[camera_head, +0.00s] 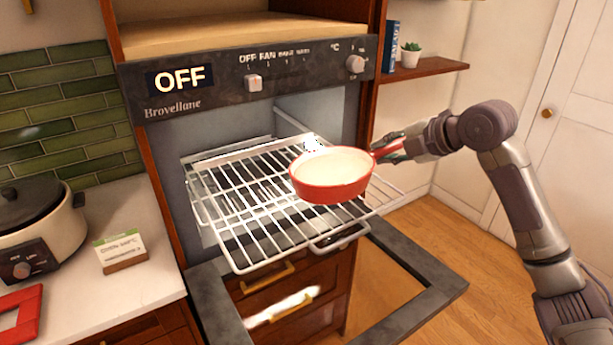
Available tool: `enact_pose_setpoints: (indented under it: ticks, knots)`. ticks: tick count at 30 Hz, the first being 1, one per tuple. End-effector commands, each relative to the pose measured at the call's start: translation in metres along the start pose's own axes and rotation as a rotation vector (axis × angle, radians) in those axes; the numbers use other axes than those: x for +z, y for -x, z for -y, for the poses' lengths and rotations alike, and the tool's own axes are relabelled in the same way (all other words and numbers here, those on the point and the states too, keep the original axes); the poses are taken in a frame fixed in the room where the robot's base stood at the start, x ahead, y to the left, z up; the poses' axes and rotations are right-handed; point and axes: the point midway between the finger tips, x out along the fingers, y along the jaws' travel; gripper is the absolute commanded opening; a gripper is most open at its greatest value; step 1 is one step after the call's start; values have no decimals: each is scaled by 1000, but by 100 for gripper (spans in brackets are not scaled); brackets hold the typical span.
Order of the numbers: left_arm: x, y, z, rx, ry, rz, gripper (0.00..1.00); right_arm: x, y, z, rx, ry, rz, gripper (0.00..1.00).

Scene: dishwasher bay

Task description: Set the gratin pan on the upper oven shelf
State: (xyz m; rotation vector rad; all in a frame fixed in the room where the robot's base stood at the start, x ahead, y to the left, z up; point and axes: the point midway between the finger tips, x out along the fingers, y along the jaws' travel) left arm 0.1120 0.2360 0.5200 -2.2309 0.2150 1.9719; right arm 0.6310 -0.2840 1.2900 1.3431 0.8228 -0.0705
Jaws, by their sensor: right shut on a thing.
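The gratin pan (334,190) is red outside and cream inside, and looks empty. My right gripper (386,152) is shut on the pan's red handle at its right side. The pan appears roughly level and overlaps the right part of the pulled-out upper wire shelf (240,215). I cannot tell whether it touches the shelf or is held a little above it. The oven (160,145) has its door (420,262) folded down open, and its display reads OFF. My left gripper is out of view.
A slow cooker (50,235), a small card (121,250) and a red frame-like object (18,315) are on the left counter (150,290). A wall shelf (425,72) at right holds a blue book (391,47) and a plant (411,55). The wire shelf's left part is bare.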

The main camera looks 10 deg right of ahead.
Motion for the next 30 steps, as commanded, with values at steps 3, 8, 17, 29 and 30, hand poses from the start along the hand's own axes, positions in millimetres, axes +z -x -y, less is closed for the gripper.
enact_pose_setpoints:
  ticks: [3, 8, 17, 29, 30]
  knots:
    - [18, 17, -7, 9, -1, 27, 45, -13, -25, -5, 2, -4, -9, 0]
    - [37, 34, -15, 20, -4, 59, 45, -29, -62, -6, 3, -4, -9, 0]
    - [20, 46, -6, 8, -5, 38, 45, -44, -106, -4, 5, -2, -2, 0]
    - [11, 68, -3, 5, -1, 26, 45, -44, -129, 29, 4, -4, -2, 0]
    - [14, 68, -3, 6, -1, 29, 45, -44, -130, 30, 4, -3, -1, 0]
